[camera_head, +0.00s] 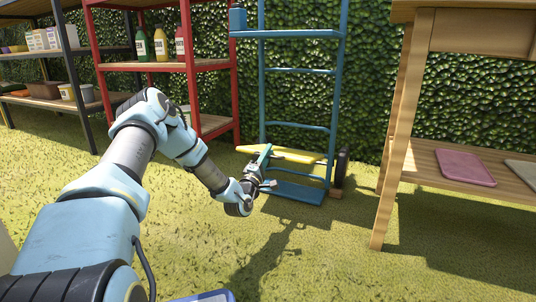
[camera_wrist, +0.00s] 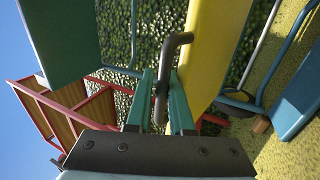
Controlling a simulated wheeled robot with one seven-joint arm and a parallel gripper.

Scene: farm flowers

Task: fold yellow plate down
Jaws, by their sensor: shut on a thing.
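The yellow plate (camera_head: 292,155) is low on the blue hand truck (camera_head: 262,90), roughly level above its blue foot plate (camera_head: 297,192). My gripper (camera_head: 265,180) is at the plate's left front side. In the wrist view, my gripper (camera_wrist: 161,80) has a bent grey metal handle (camera_wrist: 165,62) between its two teal fingers and is shut on it. The yellow plate (camera_wrist: 213,50) shows just right of the handle. I cannot tell where the handle joins the plate. The blue foot plate also shows at the right of the wrist view (camera_wrist: 300,100).
A wooden table (camera_head: 395,150) with a pink tray (camera_head: 464,167) on its lower shelf stands to the right. A red-framed shelf (camera_head: 190,66) with bottles and a dark shelf (camera_head: 70,65) stand to the left. A hedge is behind.

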